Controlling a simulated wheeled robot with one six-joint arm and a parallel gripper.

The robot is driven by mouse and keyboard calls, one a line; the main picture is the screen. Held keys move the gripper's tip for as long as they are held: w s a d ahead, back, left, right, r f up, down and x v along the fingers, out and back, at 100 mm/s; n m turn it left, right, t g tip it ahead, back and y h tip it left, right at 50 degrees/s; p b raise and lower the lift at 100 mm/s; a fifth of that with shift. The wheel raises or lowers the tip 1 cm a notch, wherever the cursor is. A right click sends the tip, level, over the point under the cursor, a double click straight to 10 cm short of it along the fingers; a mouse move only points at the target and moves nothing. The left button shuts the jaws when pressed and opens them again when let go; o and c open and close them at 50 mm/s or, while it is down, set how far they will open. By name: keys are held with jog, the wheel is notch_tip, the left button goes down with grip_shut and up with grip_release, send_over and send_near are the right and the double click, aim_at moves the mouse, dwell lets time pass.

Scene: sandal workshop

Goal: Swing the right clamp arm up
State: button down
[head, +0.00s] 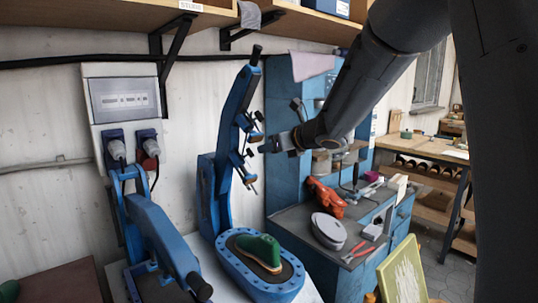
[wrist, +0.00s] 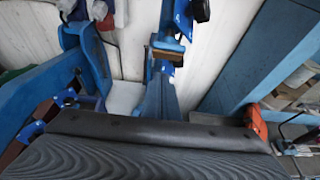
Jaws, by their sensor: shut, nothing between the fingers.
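The right clamp arm (head: 236,110) is a blue bar with a black handle (head: 256,55) at its top. It stands steeply upright, leaning a little right, above an oval blue bed (head: 228,262). A green shoe form (head: 258,252) lies on that bed. Small clamp pads (head: 247,165) stick out from the arm's right side. My gripper (head: 268,147) is shut and empty, just right of these pads; I cannot tell whether it touches them. In the wrist view a blue bar with a dark-tipped pad (wrist: 167,50) shows beyond a dark ridged surface at the bottom.
The left clamp arm (head: 160,232) is lowered, its black handle (head: 200,288) towards me. A grey control box (head: 123,100) hangs on the wall. A bench with an orange tool (head: 325,197) and grey discs (head: 328,230) stands to the right. Shelves (head: 125,14) overhang the back.

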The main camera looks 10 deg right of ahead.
jog(key=shift+f, duration=0.1)
jog(key=b+v, duration=0.4)
jog(key=v, duration=0.7)
jog(key=shift+s+d+b, duration=0.2)
jog(key=shift+s+b, duration=0.1)
